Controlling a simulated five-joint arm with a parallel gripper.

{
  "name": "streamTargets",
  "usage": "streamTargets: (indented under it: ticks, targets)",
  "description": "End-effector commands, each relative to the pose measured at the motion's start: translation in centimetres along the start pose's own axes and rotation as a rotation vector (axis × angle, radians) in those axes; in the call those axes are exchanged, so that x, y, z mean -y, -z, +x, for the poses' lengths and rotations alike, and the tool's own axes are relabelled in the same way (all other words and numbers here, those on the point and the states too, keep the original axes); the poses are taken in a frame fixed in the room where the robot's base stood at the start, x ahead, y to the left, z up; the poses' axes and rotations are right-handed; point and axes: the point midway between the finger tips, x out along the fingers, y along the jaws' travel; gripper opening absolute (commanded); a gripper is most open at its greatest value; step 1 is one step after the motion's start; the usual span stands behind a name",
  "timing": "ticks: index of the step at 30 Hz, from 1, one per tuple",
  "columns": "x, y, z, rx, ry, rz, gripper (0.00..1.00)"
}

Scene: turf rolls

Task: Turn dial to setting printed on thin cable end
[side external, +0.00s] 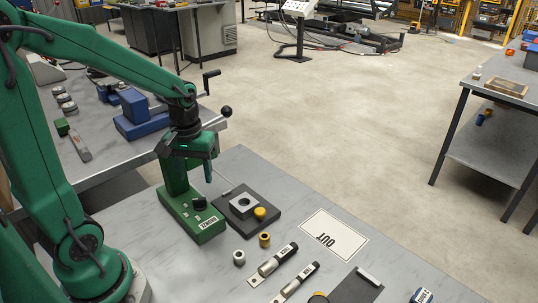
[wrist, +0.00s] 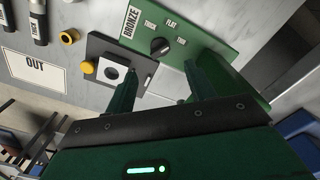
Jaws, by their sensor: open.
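A green panel (side external: 195,219) stands on the grey table, with a black dial (side external: 199,203) and a white label. In the wrist view the dial (wrist: 160,46) has THICK, FLAT and THIN printed around it, and the panel's label reads BRONZE. I cannot tell clearly where the dial points.
A dark block (side external: 232,218) with a square centre and yellow knob (side external: 260,213) sits right of the panel. A brass ring (side external: 264,240), a grey ring (side external: 239,257) and an OUT sheet (side external: 340,244) lie nearby. Another bench with blue blocks (side external: 140,122) stands behind.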

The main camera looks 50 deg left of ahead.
Motion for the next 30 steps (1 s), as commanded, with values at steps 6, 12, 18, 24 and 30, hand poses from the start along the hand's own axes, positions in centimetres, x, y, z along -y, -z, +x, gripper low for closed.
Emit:
streamTargets:
  ticks: [6,12,18,24,30]
  targets:
    - [0.0,0.0,0.0,0.0,0.0,-0.239,0.55]
    - [0.0,0.0,0.0,0.0,0.0,-0.334,0.55]
    - [0.0,0.0,0.1,0.0,0.0,-0.344,0.55]
    - [0.0,0.0,0.8,0.002,0.002,-0.342,0.55]
    - [0.0,-0.1,2.7,0.004,0.002,-0.341,0.55]
